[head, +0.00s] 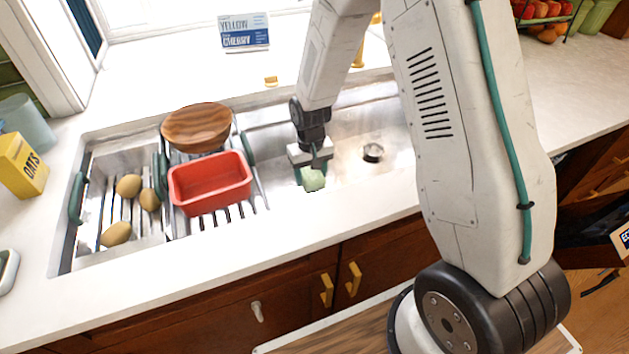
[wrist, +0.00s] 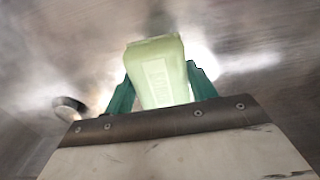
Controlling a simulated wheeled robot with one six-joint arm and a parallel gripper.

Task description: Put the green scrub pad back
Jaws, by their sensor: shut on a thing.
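The green scrub pad (head: 313,180) is pale green and block-shaped. My gripper (head: 312,172) is shut on it, over the right-hand sink basin near its front left side. In the wrist view the pad (wrist: 157,72) stands between the two teal fingers of my gripper (wrist: 160,90), with steel basin surface behind it. I cannot tell how far the pad is above the basin floor.
A red tub (head: 211,184) and a wooden bowl (head: 196,128) sit left of my gripper. Several potatoes (head: 129,186) lie in the left rack. A drain (head: 373,152) is to the right. The front counter (head: 200,262) is clear.

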